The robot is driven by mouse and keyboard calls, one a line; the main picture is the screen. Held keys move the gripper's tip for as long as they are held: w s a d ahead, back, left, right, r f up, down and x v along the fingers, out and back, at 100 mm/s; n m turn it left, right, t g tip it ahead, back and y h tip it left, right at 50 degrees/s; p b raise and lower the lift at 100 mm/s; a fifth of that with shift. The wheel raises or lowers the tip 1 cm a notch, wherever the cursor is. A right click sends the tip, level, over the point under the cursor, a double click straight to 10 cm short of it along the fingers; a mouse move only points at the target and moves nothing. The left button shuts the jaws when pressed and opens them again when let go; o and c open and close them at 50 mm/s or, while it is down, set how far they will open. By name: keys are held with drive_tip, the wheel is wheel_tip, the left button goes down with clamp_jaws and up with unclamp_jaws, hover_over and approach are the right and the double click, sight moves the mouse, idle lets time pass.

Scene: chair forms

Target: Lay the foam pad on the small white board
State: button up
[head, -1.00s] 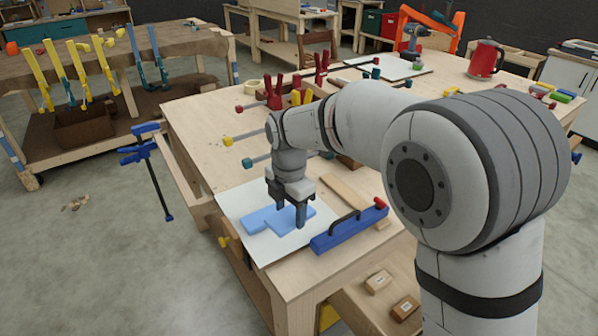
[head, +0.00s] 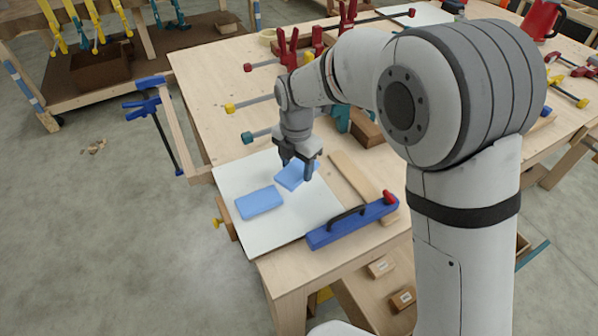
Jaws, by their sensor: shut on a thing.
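Two light blue foam pads show at the near left of the workbench. One pad (head: 259,202) lies flat on a white board (head: 285,228). My gripper (head: 297,170) is shut on the other pad (head: 293,178), which it holds slightly tilted over the far right part of that board. The fingers hide part of the held pad, and I cannot tell how large its gap to the board is. A second white board (head: 425,15) lies at the back of the bench, partly cut off by the picture's top edge.
A blue tool with a black handle (head: 352,223) lies along the near board's right edge, beside a wooden strip (head: 354,178). Red, yellow and teal clamps (head: 288,50) stand behind my gripper.

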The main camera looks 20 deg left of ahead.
sight(297, 170)
wheel_tip(297, 170, down, 3)
drive_tip(key=shift+f, duration=0.1)
drive_tip(key=shift+s, duration=0.1)
drive_tip(key=shift+f, duration=0.45)
drive_tip(key=o, duration=0.9)
drive_tip(key=shift+o, duration=0.2)
drive_tip(key=shift+r, duration=0.55)
wheel_tip(297, 170, up, 12)
drive_tip(key=shift+d, duration=0.15)
